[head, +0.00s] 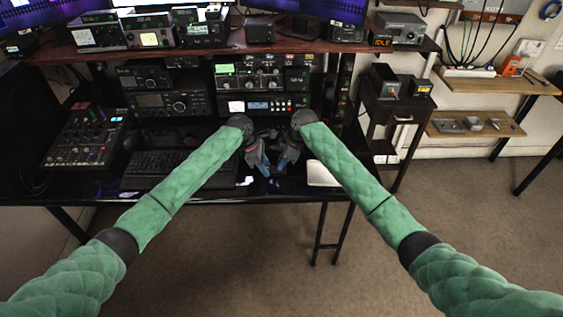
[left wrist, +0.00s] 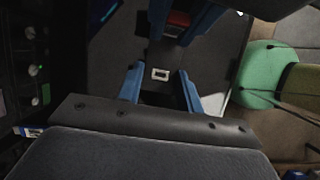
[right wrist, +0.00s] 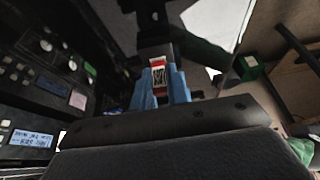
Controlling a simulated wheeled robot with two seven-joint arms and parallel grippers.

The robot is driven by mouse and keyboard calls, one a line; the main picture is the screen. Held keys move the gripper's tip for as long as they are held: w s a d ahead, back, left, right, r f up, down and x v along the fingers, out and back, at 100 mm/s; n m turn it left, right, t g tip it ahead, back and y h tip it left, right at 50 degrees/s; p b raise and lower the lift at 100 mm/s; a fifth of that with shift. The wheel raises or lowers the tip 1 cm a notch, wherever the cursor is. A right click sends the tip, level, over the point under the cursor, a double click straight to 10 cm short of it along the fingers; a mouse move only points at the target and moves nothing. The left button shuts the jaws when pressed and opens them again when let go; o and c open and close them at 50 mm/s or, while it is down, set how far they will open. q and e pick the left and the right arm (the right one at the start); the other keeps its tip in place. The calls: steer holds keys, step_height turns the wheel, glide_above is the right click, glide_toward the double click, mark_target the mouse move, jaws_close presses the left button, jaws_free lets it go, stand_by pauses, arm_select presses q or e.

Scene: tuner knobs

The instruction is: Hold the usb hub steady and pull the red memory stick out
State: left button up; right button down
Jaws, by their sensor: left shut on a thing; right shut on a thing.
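My left gripper (head: 260,165) and right gripper (head: 281,162) are close together over the front middle of the black desk. In the left wrist view, the left gripper's blue fingers (left wrist: 160,88) are shut on the dark usb hub (left wrist: 163,97), with a pale-rimmed rectangular port showing. The red memory stick (left wrist: 179,20) shows at the top of that view between the right gripper's blue fingers. In the right wrist view, my right gripper (right wrist: 161,76) is shut on the red and white stick (right wrist: 159,63).
Radio units (head: 262,105) stand behind the grippers. A keyboard (head: 165,163) and a mixer (head: 86,137) lie to the left. A pale flat item (head: 321,173) lies at the right by the desk's front edge (head: 200,200). Open floor lies in front.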

steer(key=shift+r, duration=1.65)
steer(key=shift+r, duration=0.1)
